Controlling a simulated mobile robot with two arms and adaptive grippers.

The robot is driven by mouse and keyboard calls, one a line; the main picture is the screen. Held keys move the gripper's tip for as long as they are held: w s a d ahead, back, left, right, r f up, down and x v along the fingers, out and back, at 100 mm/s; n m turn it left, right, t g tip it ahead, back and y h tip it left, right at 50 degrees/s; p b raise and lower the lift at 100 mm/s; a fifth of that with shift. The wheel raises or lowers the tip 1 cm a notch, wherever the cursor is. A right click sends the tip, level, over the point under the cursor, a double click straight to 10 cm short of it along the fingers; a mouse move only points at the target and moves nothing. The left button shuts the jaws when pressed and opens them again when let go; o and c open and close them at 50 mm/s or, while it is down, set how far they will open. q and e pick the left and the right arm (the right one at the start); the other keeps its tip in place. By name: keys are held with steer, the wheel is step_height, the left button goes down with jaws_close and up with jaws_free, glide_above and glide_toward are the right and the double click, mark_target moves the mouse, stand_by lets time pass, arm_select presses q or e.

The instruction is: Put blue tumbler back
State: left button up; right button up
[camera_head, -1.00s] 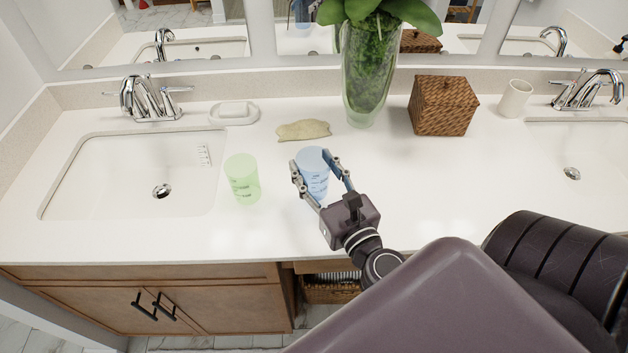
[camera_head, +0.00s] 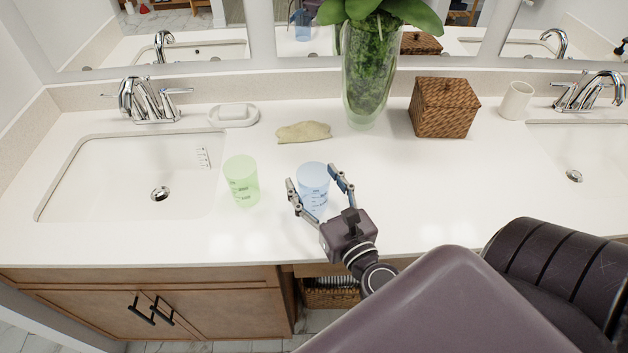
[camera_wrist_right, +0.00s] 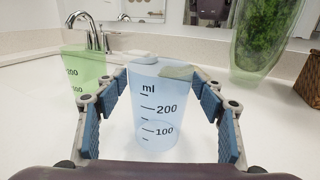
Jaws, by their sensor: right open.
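The blue tumbler (camera_head: 313,180) stands upright on the white counter, right of the green tumbler (camera_head: 242,181). My right gripper (camera_head: 312,177) is open, with its fingers reaching either side of the blue tumbler's near part. In the right wrist view the blue tumbler (camera_wrist_right: 157,105) stands between the open blue-padded fingers (camera_wrist_right: 160,92), with gaps on both sides. Its printed ml scale faces the camera. The green tumbler (camera_wrist_right: 84,78) shows behind the left finger in that view. My left gripper is not in view.
A sink (camera_head: 130,177) lies to the left. A soap dish (camera_head: 234,116), a beige cloth-like item (camera_head: 303,132), a plant vase (camera_head: 368,80), a wicker box (camera_head: 444,106) and a white cup (camera_head: 516,100) stand toward the back. The counter right of the tumbler is clear.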

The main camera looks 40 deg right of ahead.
steer(key=shift+r, duration=0.2)
steer(key=s+b, duration=0.1)
steer(key=s, duration=0.2)
steer(key=s+a+b, duration=0.1)
steer(key=s, duration=0.2)
steer(key=s+b, duration=0.1)
steer(key=s, duration=0.3)
steer(key=shift+a+f+b, duration=0.25)
steer(key=shift+a+b, duration=0.05)
steer(key=shift+s+a+r, duration=0.1)
steer(key=shift+s+r, duration=0.05)
steer(key=shift+s, duration=0.35)
steer(key=shift+s+a+r, duration=0.1)
steer(key=shift+s, duration=0.35)
steer(key=shift+c, duration=0.3)
